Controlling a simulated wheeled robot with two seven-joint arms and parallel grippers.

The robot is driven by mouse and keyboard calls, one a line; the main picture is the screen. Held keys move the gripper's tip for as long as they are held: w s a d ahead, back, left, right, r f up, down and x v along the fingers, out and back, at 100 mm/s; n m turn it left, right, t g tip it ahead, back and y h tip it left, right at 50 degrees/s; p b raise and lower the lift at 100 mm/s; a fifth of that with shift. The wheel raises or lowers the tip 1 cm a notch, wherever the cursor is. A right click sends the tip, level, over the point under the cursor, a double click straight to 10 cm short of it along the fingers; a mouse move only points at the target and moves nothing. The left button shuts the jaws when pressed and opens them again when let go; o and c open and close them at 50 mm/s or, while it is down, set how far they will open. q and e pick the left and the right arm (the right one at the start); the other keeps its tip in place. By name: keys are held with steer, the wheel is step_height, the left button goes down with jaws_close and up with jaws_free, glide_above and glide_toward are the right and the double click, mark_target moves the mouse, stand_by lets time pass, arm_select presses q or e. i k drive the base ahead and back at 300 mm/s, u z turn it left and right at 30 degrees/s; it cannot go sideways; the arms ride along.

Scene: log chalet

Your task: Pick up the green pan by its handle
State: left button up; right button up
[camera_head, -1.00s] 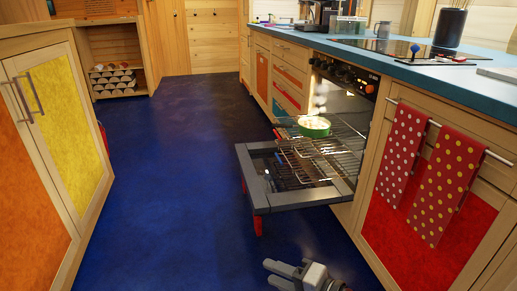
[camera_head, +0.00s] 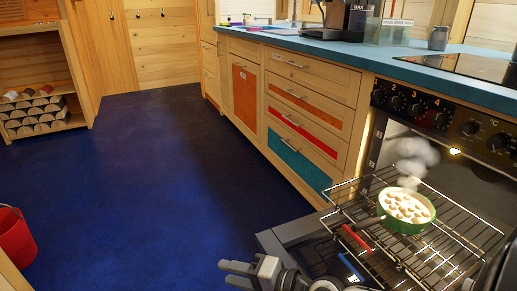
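The green pan (camera_head: 405,226) sits on the pulled-out wire rack of the open oven, at right in the head view. It is filled with pale, lumpy food and steam rises above it. My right gripper (camera_head: 228,273) is at the bottom middle, left of the oven door and well short of the pan. Its two fingers point left with a gap between them, and nothing is held. My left gripper is not in view.
The oven rack (camera_head: 462,219) sticks out above the lowered oven door (camera_head: 288,235). Drawers (camera_head: 305,120) and a blue counter (camera_head: 350,55) run behind. A red bucket (camera_head: 15,238) stands at left. The dark blue floor (camera_head: 130,180) between is clear.

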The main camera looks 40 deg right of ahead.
mark_target(402, 208)
steer(key=i, duration=1.05)
steer(key=z, duration=0.9)
steer(key=i, duration=0.35)
steer(key=z, duration=2.05)
